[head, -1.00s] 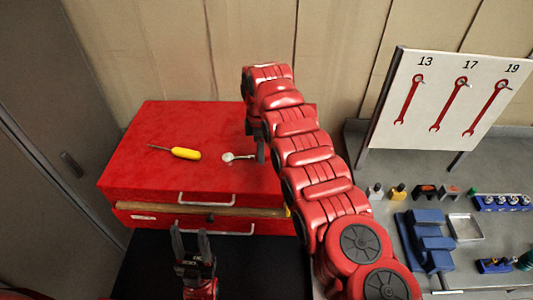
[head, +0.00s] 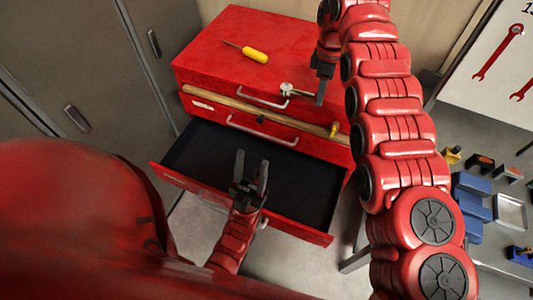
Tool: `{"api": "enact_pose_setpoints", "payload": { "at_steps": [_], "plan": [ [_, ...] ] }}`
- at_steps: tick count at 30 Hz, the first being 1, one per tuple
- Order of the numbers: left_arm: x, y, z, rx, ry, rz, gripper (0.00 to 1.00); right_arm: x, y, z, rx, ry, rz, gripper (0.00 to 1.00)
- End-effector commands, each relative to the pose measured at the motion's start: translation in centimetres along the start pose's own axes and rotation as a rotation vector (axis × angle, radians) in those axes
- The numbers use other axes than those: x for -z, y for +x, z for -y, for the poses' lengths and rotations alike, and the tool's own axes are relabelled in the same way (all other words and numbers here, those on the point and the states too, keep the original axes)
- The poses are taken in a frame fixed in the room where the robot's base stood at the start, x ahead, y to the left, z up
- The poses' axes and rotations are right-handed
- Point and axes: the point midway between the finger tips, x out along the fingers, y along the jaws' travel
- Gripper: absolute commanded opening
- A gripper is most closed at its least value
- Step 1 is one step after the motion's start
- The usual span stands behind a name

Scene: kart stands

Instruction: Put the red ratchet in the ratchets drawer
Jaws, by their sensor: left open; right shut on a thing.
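The ratchet (head: 287,89) shows its silver head over the top of the red tool chest, near its front edge. My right gripper (head: 320,94) is shut on it at its right end, and the fingers hide part of the handle. I cannot tell whether it touches the chest top. An open lower drawer (head: 302,231) has a dark, empty interior; I cannot read a label on it. My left gripper (head: 251,178) is open and empty at the drawer's front, its fingers pointing up over the interior.
A yellow screwdriver (head: 255,55) lies on the chest top (head: 215,45). My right arm spans the right side. Blue blocks (head: 472,200) and a metal tray (head: 511,211) are at the right.

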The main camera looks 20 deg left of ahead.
Motion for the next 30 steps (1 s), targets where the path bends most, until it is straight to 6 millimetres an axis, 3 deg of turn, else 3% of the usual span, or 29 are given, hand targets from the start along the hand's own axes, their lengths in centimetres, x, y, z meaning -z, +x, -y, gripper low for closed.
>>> {"api": "enact_pose_setpoints", "payload": {
  "at_steps": [7,30],
  "plan": [
    [-0.1,-0.3,0.0,0.0,0.0,0.0,0.5,-1.5,0.1,-0.5,0.003,0.093,0.002,0.0],
    [-0.1,-0.6,0.0,0.0,0.0,0.0,0.5,-2.8,0.1,-1.1,-0.002,0.18,-0.001,0.0]
  ]
}}
